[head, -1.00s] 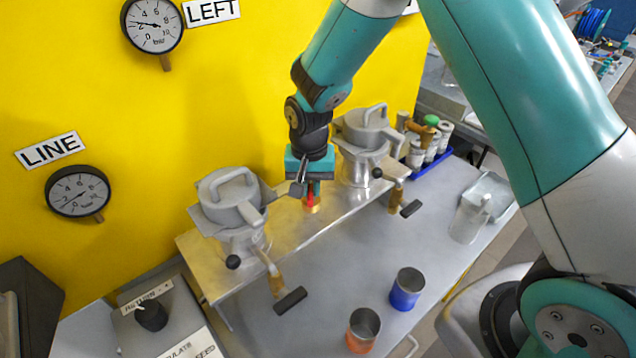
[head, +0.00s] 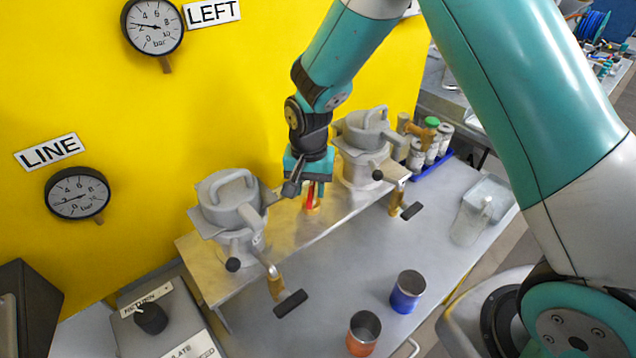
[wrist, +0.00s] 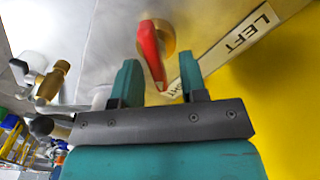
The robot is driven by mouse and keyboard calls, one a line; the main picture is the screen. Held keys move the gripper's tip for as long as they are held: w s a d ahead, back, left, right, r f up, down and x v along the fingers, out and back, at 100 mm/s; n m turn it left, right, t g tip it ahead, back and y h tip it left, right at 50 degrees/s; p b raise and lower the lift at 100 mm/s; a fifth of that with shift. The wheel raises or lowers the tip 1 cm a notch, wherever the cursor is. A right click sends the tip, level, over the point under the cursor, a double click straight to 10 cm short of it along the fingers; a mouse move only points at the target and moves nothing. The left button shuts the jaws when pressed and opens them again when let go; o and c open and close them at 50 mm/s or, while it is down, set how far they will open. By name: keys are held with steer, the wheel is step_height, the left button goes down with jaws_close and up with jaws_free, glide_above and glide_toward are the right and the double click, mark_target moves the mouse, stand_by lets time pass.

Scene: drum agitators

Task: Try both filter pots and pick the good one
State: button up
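Two grey lidded filter pots stand on a metal shelf by the yellow wall: the left pot (head: 232,207) and the right pot (head: 364,143). Each has a brass tap with a black handle below it. Between them is a red selector lever (head: 310,196) on a brass fitting; it also shows in the wrist view (wrist: 151,52), by a strip reading LEFT and partly RIGHT. My gripper (head: 308,188) is above the lever, pointing down. In the wrist view my gripper (wrist: 160,80) has its fingers apart, with the lever's tip between them. Contact cannot be told.
A LEFT gauge (head: 153,26) and a LINE gauge (head: 77,193) hang on the wall. A blue cup (head: 407,291) and an orange cup (head: 363,333) stand on the bench (head: 330,285). A clear jug (head: 472,219) is at right; a control box (head: 152,318) is at left.

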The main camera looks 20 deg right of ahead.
mark_target(310, 189)
steer(key=shift+s, duration=0.1)
steer(key=shift+r, duration=0.1)
step_height(310, 189, up, 17)
steer(key=b, duration=0.3)
steer(key=shift+r, duration=0.1)
stand_by(5.5)
